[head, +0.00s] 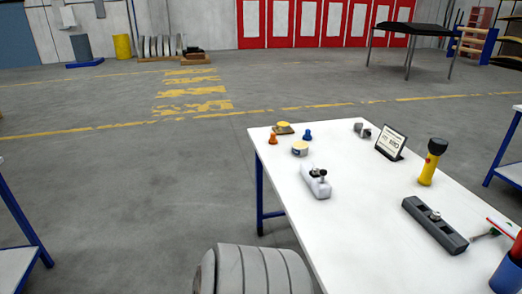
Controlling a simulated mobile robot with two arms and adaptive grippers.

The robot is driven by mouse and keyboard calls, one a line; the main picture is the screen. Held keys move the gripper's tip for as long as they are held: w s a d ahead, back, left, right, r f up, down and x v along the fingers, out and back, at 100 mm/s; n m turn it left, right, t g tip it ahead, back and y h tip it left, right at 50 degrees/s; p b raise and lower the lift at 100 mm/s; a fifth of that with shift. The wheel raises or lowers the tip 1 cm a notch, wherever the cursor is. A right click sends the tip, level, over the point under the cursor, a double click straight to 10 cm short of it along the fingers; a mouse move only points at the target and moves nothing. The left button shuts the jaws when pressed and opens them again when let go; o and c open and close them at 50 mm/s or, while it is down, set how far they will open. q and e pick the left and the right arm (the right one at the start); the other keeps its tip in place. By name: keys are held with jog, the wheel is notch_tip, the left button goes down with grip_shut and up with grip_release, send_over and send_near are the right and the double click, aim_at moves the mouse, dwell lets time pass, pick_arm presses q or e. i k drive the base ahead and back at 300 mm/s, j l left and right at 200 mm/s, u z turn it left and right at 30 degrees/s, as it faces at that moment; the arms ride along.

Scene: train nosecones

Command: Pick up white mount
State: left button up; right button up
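A white block-shaped piece with dark knobs on top, which looks like the white mount (314,183), lies on the white table (345,225). It sits near the table's left edge, left of a long dark grey block. It lies lengthwise, pointing away from me, and nothing covers it. Neither of my grippers is in the head view.
The table also holds a dark grey block (434,226), a yellow flashlight (432,162), a framed sign (391,142), a round tin (300,148) and small orange and blue pieces. A grey ribbed rounded shape (255,270) stands at the near left corner.

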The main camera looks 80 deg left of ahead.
aim_at(323, 190)
jog(key=u, duration=2.1)
